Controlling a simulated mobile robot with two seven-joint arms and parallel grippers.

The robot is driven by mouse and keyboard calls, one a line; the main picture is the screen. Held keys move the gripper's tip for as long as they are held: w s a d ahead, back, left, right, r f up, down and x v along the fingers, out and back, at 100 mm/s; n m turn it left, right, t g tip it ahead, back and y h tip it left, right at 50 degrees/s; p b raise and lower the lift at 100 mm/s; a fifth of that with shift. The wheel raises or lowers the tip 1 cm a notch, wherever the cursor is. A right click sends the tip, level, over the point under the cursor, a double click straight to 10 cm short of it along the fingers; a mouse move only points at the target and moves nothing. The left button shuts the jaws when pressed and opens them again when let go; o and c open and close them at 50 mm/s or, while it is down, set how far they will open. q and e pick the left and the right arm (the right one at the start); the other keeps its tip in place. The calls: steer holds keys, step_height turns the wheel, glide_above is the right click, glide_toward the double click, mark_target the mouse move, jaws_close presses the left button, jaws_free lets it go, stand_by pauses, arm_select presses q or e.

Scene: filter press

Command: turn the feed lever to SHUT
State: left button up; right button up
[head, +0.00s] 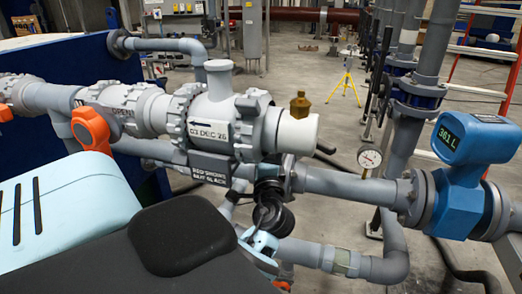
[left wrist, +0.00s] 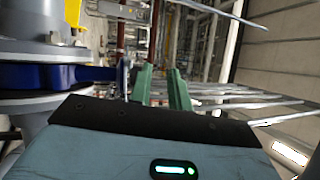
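The grey valve body (head: 215,118) stands mid-picture in the head view, with a plate (head: 208,130) reading "03 DEC 26" and an arrow pointing left. A dark sign (head: 209,174) hangs below it; its small text is hard to read. I cannot pick out the feed lever for certain. In the left wrist view my left gripper (left wrist: 162,88) shows two green fingers, apart, with nothing seen between them. A blue flat part (left wrist: 60,77) lies to their left between grey round pieces. The left fingertips do not show in the head view. My right gripper is not in view.
Grey pipe (head: 350,183) runs right from the valve to a blue meter (head: 466,160) reading "361 L". A dark blue panel (head: 70,75) stands behind at left. Open floor lies behind, with a yellow tripod (head: 346,80).

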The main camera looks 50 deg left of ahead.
arm_select(q)
steer(key=o, duration=0.7)
steer(key=b+v, duration=0.2)
steer(key=v, duration=0.7)
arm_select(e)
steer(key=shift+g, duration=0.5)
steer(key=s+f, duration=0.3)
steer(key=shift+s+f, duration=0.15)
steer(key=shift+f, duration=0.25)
arm_select(q)
steer(key=shift+w, duration=0.1)
